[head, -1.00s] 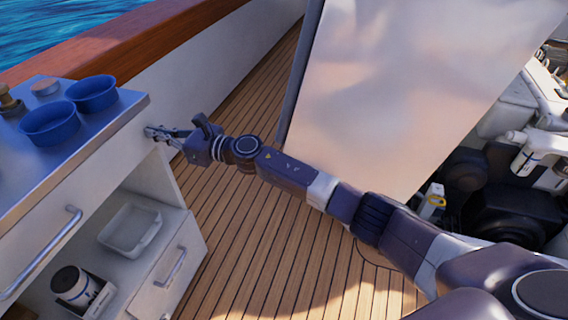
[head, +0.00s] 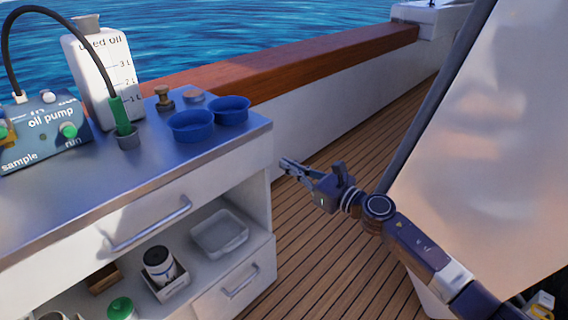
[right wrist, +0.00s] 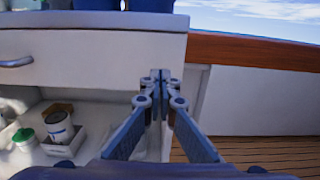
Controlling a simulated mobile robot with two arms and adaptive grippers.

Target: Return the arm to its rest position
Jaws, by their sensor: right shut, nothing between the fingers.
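My right gripper (head: 291,167) is shut and empty. In the head view it is just right of the white cabinet's upper right corner, over the deck, with my arm reaching in from the lower right. In the right wrist view the shut fingers (right wrist: 160,80) point at the cabinet (right wrist: 90,65), near its right edge. Whether they touch it I cannot tell. My left gripper is not in view.
On the metal counter (head: 60,195) stand an oil pump box (head: 45,130), a used oil canister (head: 100,80) and two blue bowls (head: 191,126). Open shelves below hold a tray (head: 219,234) and a jar (head: 158,263). A large tilted panel (head: 490,150) stands right. The wooden deck (head: 300,250) is clear.

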